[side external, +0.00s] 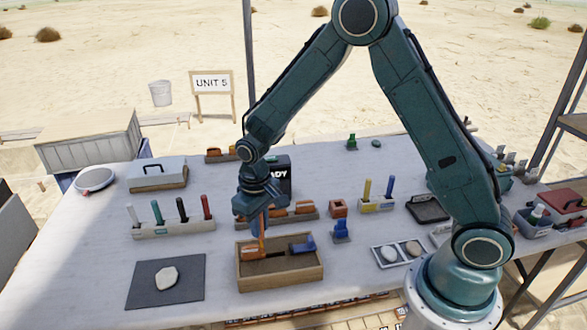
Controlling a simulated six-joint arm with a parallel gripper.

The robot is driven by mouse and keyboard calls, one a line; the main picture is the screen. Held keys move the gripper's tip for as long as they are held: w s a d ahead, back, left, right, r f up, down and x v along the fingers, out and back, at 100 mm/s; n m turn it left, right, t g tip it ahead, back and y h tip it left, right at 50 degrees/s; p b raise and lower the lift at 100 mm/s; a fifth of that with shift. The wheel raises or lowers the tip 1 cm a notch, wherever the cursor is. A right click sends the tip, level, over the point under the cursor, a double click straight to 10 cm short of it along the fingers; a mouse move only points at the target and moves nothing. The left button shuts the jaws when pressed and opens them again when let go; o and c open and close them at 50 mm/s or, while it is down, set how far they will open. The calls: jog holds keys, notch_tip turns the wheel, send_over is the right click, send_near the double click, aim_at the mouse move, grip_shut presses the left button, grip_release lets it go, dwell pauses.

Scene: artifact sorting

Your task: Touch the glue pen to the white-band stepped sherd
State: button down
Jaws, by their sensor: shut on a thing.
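My gripper (262,208) is above the wooden sand tray, pointing down, shut on a thin orange upright stick (262,235) that looks like the glue pen. The stick's lower end is at or just above an orange sherd (252,255) in the left of the tray (283,283); I cannot tell whether they touch. A blue sherd (302,247) lies in the right of the tray. White bands and stepped edges are too small to make out, so I cannot tell which piece is the white-band stepped sherd.
A rack (174,229) of several coloured tools stands left of the tray. A dark mat (145,293) with a pale stone (166,278) lies front left. A blue piece on a stand (341,233) is close right of the tray. A rack of orange sherds (305,208) is behind it.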

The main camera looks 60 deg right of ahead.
jog(key=shift+r, duration=2.75)
